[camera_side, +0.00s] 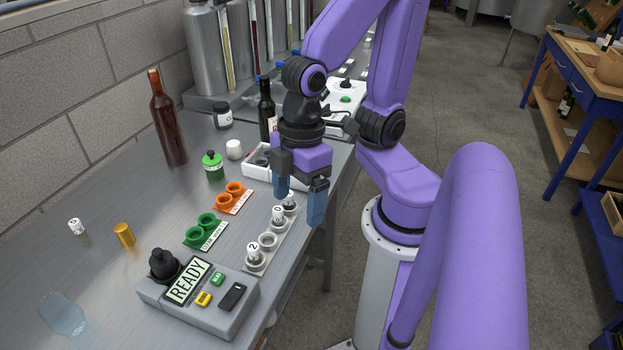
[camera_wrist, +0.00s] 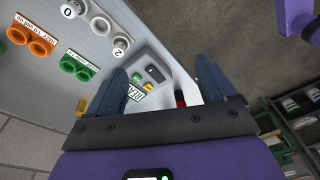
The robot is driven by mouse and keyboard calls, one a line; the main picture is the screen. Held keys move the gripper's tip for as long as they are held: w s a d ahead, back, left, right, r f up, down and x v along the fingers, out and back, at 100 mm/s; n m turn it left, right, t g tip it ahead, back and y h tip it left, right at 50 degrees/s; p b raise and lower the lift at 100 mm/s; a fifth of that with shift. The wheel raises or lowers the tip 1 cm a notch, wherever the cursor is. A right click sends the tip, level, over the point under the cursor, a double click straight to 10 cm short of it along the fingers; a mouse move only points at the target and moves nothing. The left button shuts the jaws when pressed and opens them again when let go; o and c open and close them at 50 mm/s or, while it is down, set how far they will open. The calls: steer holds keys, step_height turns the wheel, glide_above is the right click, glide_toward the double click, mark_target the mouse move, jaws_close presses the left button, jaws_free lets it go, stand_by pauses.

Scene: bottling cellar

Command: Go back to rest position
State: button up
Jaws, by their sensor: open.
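My gripper (camera_side: 299,200) has blue fingers and hangs over the front edge of the table, above the far end of the white rack (camera_side: 259,262). In the wrist view my gripper (camera_wrist: 160,90) shows its two blue fingers spread wide, with nothing held between them. The rack holds small white-capped vials, one marked 2 (camera_side: 253,251) and another marked 0 (camera_side: 278,214); these also show in the wrist view as the 2 vial (camera_wrist: 120,46) and the 0 vial (camera_wrist: 70,9). The far rack end is partly hidden behind the fingers.
A grey console (camera_side: 205,300) reading READY stands at the front.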

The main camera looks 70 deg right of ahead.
steer(key=shift+h, duration=0.6)
steer(key=d, duration=0.1)
steer(key=s+d, duration=0.1)
steer(key=d, duration=0.2)
steer(key=shift+s+d+r, duration=0.15)
steer(key=shift+s+r, duration=0.05)
steer(key=shift+r, duration=0.1)
